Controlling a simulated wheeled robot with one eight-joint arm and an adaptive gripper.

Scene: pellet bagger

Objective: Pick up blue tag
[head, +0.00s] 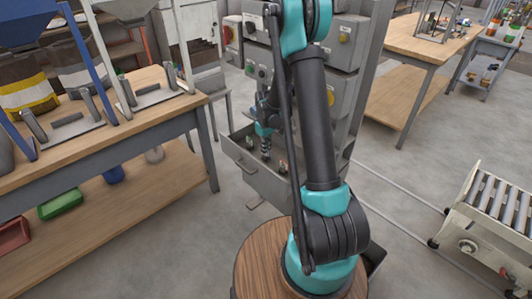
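I cannot make out a blue tag in the head view. My gripper (265,148) is small and far off, pointing down over an open grey drawer (243,160) in the cabinet. Its fingertips are at or inside the drawer, among small items too small to identify. My arm hides part of the drawer and cabinet. I cannot tell whether the fingers are open or shut, or whether they hold anything.
A wooden workbench (191,107) with hoppers stands at left, with a green bin (60,205) and a blue object (115,174) on its lower shelf. Another table (425,42) stands at back right. A roller conveyor (500,208) is at right. Floor between is clear.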

